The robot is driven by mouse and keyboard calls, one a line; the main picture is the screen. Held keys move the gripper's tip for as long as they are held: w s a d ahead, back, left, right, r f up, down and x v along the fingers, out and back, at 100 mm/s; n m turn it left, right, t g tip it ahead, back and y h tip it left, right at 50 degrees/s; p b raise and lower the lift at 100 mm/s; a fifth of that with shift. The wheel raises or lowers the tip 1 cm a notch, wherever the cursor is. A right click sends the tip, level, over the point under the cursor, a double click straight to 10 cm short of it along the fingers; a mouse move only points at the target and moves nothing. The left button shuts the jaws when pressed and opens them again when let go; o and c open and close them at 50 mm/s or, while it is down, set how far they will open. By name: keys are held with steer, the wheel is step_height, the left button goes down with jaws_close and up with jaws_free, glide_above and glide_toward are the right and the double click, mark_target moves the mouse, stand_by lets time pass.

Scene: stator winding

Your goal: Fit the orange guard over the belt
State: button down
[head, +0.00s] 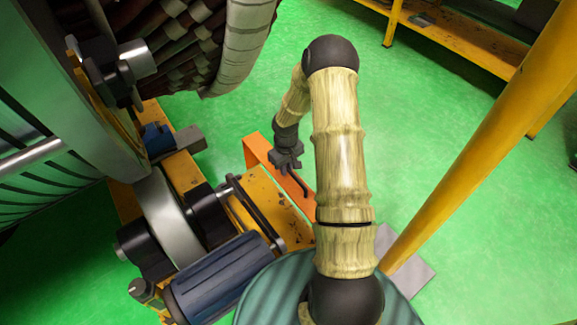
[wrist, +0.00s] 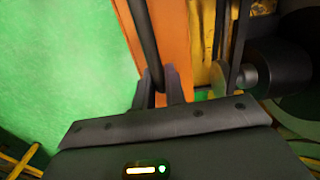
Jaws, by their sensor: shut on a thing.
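The orange guard (head: 254,150) is a long bent strip beside the yellow machine base in the head view. It also shows in the wrist view (wrist: 175,40), running away from my gripper. A dark bar-like handle (wrist: 142,35) lies along it. My gripper (head: 290,167) is over the guard, and in the wrist view its fingers (wrist: 160,84) are closed around the near part of the handle. A dark loop that looks like the belt (head: 257,215) runs beside the blue motor, left of the guard. Whether the guard touches the base is unclear.
The blue ribbed motor (head: 228,278) and a pale metal wheel (head: 163,218) stand left of the guard. The large stator (head: 185,50) rises at upper left. A yellow post (head: 490,130) stands at right. Green floor (head: 225,125) is open behind the guard.

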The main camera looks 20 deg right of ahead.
steer(key=shift+s+a+f+b, duration=0.1)
steer(key=shift+s+f+b, duration=0.05)
steer(key=shift+f+b, duration=0.6)
steer(key=s+a, duration=0.2)
steer(key=a, duration=1)
steer(key=shift+s+a+f+b, duration=0.15)
steer(key=shift+s+a+b, duration=0.05)
steer(key=shift+a+b, duration=0.25)
steer(key=shift+d, duration=0.1)
steer(key=shift+d, duration=0.1)
steer(key=shift+f+b, duration=0.45)
steer(key=shift+f, duration=0.85)
stand_by(1.6)
steer(key=c, duration=1.4)
jaws_free()
steer(key=shift+o, duration=0.2)
steer(key=shift+s, duration=0.1)
step_height(320, 180, up, 17)
steer(key=p, duration=0.5)
steer(key=shift+r+p, duration=0.2)
steer(key=shift+p, duration=0.1)
